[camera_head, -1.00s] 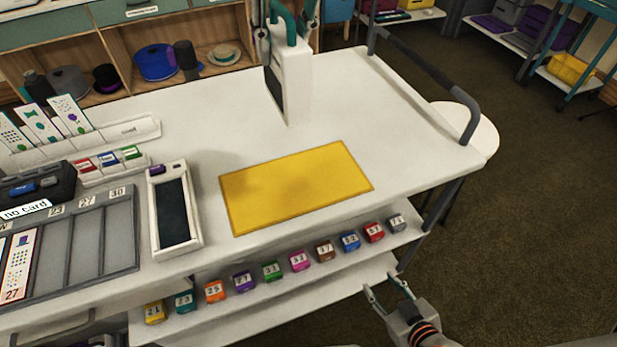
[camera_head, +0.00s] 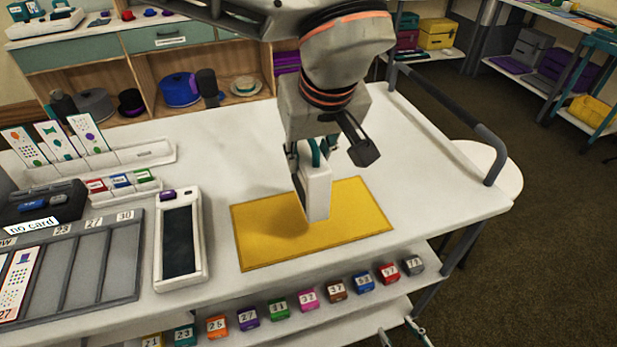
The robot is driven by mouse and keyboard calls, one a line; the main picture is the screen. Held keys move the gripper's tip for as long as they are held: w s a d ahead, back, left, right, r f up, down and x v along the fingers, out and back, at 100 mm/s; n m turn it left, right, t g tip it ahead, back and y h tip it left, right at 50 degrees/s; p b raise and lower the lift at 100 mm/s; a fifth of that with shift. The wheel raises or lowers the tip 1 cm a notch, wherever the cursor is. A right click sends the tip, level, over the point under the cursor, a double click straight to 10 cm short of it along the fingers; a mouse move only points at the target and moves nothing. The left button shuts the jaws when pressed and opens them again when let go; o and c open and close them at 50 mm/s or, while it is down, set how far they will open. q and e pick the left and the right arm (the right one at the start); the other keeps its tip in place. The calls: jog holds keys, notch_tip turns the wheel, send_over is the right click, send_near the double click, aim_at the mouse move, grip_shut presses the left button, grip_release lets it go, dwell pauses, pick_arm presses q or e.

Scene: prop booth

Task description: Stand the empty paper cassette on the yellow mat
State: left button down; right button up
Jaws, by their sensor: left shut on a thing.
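The paper cassette (camera_head: 318,195) is a tall, narrow white box with a darker side face. My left gripper (camera_head: 307,155) comes down from above, shut on its upper part, and holds it upright. Its lower end is over the yellow mat (camera_head: 262,252), right of the middle. I cannot tell whether it touches the mat. The mat lies flat on the white table top, with a shadow on it left of the cassette. My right gripper (camera_head: 402,333) shows only its fingertips at the bottom edge, spread apart and empty, below the table's front. Whether the cassette is empty is not visible.
A white device with a dark screen (camera_head: 180,240) lies left of the mat. A grey card tray (camera_head: 110,262) and a black "no card" box (camera_head: 40,205) are further left. Several numbered blocks (camera_head: 307,298) line a lower shelf. A grey rail (camera_head: 455,115) edges the right side.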

pick_arm(q)
notch_tip(320, 180, down, 5)
jog(key=shift+r+b, duration=0.15)
jog(key=shift+b, duration=0.15)
jog(key=shift+f, duration=0.2)
pick_arm(e)
jog(key=shift+s+f, duration=0.35)
jog(key=shift+f, duration=0.3)
pick_arm(q)
jog(key=shift+f, duration=0.2)
jog(key=c, duration=1.6)
grip_release()
